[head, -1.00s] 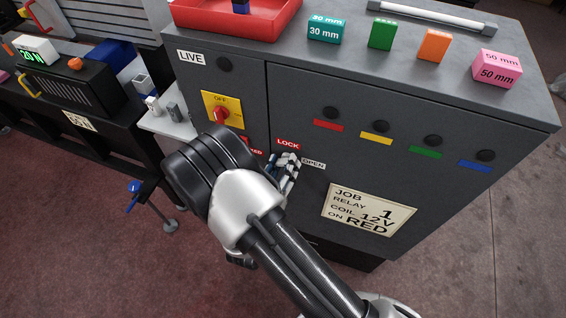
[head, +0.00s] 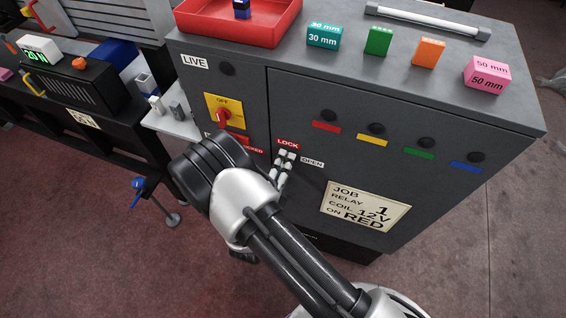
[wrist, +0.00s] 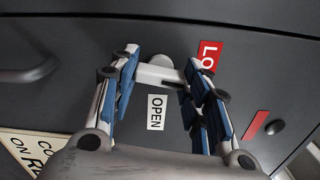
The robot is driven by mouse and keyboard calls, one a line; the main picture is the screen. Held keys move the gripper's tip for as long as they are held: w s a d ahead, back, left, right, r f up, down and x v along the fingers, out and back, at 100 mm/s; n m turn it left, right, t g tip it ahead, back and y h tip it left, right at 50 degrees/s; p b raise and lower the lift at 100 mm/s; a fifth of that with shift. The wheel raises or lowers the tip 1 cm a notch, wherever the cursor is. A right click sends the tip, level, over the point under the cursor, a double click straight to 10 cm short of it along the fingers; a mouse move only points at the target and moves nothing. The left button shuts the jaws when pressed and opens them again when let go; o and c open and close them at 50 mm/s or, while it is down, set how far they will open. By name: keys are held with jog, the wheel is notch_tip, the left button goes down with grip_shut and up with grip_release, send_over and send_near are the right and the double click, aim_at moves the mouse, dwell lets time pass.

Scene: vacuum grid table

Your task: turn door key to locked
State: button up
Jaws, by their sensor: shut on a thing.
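The key (wrist: 158,75) shows in the wrist view as a pale bar with a rounded boss on the dark cabinet door. My gripper (wrist: 162,82) is shut on it, with a blue-padded finger at each end of the bar. The red LOCK label (head: 288,144) is just above the gripper in the head view, and the white OPEN label (head: 312,162) is to its right. The OPEN label also shows between the fingers in the wrist view (wrist: 156,112). In the head view my gripper (head: 284,166) covers the key.
A red rotary switch on a yellow plate (head: 224,112) is up and left of my gripper. A job card (head: 366,210) is on the door to the lower right. A door handle (wrist: 28,72) shows in the wrist view. Several blocks and a red tray (head: 238,28) are on top.

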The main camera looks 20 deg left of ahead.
jog(key=shift+n, duration=0.9)
jog(key=o, duration=1.1)
jog(key=shift+c, duration=0.2)
jog(key=s, duration=1.2)
jog(key=shift+a, duration=0.45)
